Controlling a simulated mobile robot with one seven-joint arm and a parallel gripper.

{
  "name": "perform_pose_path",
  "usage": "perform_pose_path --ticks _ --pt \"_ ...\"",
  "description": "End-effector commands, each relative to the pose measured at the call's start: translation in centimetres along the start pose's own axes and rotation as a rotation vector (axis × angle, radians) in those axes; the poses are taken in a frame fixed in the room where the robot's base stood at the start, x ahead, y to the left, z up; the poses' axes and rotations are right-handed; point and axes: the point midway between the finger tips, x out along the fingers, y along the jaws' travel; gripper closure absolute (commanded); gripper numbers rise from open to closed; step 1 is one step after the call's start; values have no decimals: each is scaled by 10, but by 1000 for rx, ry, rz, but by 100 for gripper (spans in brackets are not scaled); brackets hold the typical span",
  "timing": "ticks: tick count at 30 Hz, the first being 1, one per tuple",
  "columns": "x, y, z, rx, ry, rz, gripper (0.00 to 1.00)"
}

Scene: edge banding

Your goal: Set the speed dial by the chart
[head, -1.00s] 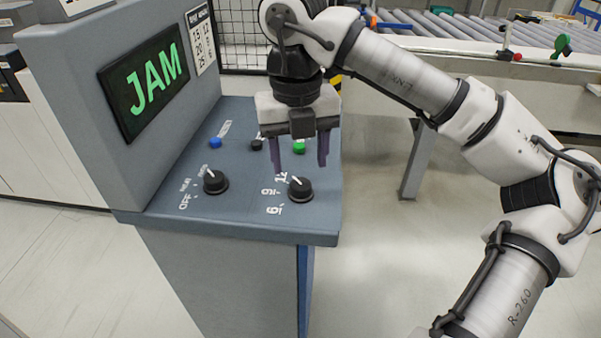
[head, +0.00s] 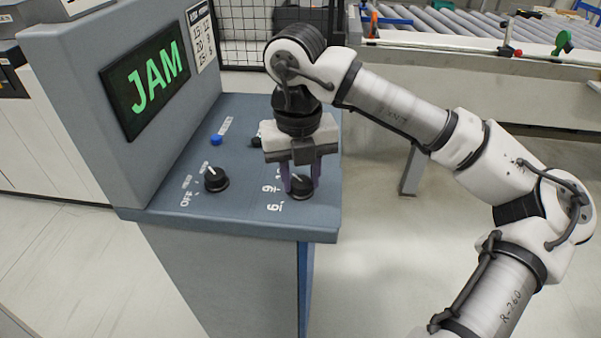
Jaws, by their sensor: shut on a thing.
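The speed dial (head: 301,192) is a black knob at the right front of the grey console top, with the numbers 6, 9 and a partly hidden third mark beside it. My gripper (head: 301,188) points down and is shut on this dial, one purple finger on each side. The dial's pointer is mostly hidden by the gripper. The chart (head: 202,40) is a white sheet with rows of numbers on the upright panel, cut by the top of the view and too small to read surely.
A second black knob (head: 215,179), marked OFF, sits left of the dial. The screen (head: 146,80) reads JAM in green. A roller conveyor (head: 450,25) stands at the back right.

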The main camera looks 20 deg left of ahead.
Motion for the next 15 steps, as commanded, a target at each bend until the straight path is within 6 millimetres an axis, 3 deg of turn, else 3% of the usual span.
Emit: perform_pose_path --ticks 15 --pt "2 0 0 -124 -6 -1 89"
